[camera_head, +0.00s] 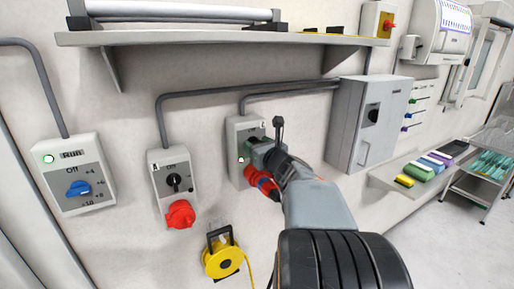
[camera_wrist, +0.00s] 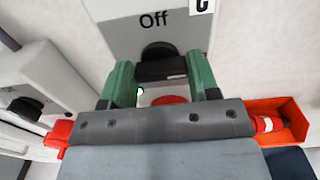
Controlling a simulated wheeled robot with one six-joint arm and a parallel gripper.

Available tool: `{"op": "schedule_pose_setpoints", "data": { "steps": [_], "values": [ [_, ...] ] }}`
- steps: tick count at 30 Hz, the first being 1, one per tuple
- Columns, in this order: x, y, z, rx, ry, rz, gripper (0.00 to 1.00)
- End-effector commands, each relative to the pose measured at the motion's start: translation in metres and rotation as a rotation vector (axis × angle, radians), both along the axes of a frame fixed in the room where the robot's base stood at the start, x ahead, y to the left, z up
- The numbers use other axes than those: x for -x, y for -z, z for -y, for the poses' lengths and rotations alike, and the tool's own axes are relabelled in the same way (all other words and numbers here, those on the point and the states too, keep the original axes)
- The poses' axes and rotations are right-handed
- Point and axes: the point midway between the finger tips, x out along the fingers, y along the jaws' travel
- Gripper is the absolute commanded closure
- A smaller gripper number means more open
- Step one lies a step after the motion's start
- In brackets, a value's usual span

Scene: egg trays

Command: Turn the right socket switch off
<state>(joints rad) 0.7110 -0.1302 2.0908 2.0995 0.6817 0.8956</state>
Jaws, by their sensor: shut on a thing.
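The right socket (camera_head: 238,126) is a grey wall box with a red plug connector (camera_head: 262,182) at its lower side. In the wrist view its panel reads "Off" above a black rotary switch (camera_wrist: 160,52). A small green light (camera_wrist: 140,92) glows below left of the switch. My gripper (camera_head: 258,149) is at the front of this box. In the wrist view my gripper (camera_wrist: 161,72) has its green fingers on both sides of the switch, shut on it. The switch's lower part and exact pointing direction are hard to make out.
The left socket (camera_head: 172,168) with a black switch and red outlet is beside it. A control box with a blue knob (camera_head: 79,188) is farther left. A shelf (camera_head: 220,38) runs above; a grey cabinet (camera_head: 368,122) stands right. A yellow cable reel (camera_head: 222,258) hangs below.

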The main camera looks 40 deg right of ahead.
Motion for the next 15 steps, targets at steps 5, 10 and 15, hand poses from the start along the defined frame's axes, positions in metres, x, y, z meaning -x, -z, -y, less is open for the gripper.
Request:
{"op": "schedule_pose_setpoints", "data": {
  "steps": [5,10,15],
  "values": [
    [0.0002,0.0054,-0.0006,0.094,0.001,-0.009,0.68],
    [0.0001,0.0076,-0.0011,0.236,0.001,-0.027,0.68],
    [0.0001,0.0075,-0.002,0.398,0.001,-0.049,0.68]
  ]
}}
